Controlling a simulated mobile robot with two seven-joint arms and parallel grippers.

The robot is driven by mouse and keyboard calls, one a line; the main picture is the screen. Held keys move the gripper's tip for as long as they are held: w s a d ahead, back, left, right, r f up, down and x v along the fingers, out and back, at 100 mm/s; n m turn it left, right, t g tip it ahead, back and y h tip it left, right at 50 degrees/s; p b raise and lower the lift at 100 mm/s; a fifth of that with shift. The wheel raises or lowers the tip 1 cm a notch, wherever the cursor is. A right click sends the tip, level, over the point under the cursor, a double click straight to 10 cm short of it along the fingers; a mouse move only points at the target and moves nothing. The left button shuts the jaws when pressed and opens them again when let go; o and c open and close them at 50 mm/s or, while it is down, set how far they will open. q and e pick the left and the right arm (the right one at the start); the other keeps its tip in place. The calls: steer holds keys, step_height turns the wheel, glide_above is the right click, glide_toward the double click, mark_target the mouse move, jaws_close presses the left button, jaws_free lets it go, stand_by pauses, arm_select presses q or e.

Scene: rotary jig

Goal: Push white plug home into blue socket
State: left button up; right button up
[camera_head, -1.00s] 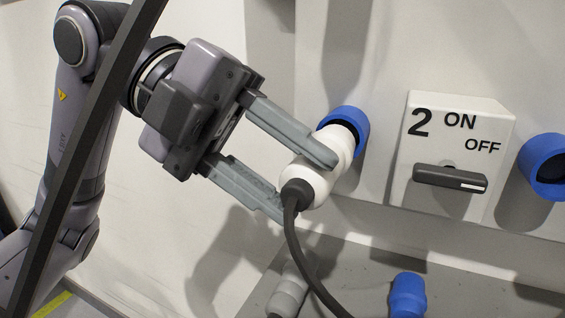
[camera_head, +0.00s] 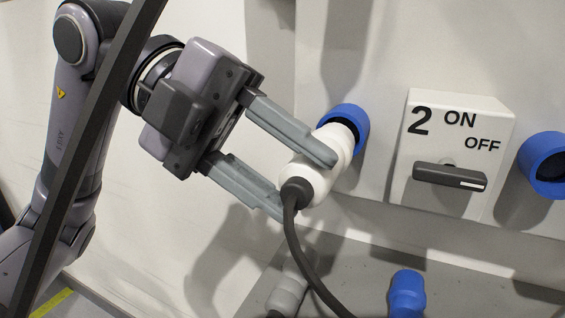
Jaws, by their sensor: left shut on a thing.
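The white plug (camera_head: 325,158) has a black cable (camera_head: 297,228) leaving its rear end. Its front end sits in the mouth of the blue socket (camera_head: 347,117) on the pale wall panel. Part of the white body still shows outside the blue rim, and how deep the front end sits is hidden. My left gripper (camera_head: 306,186) is shut on the plug, one grey finger above and one below it. My right gripper is not in view.
A switch box (camera_head: 456,150) marked 2, ON and OFF, with a dark handle, is right of the socket. Another blue socket (camera_head: 545,166) is at the right edge. A blue connector (camera_head: 407,293) and a grey one (camera_head: 288,292) show below.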

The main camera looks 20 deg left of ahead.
arm_select(q)
steer(key=shift+w, duration=0.5)
stand_by(0.3)
steer(key=shift+w+p, duration=0.9)
steer(key=shift+w, duration=0.75)
steer(key=o, duration=1.2)
steer(key=shift+w+d, duration=0.1)
steer(key=v, duration=0.7)
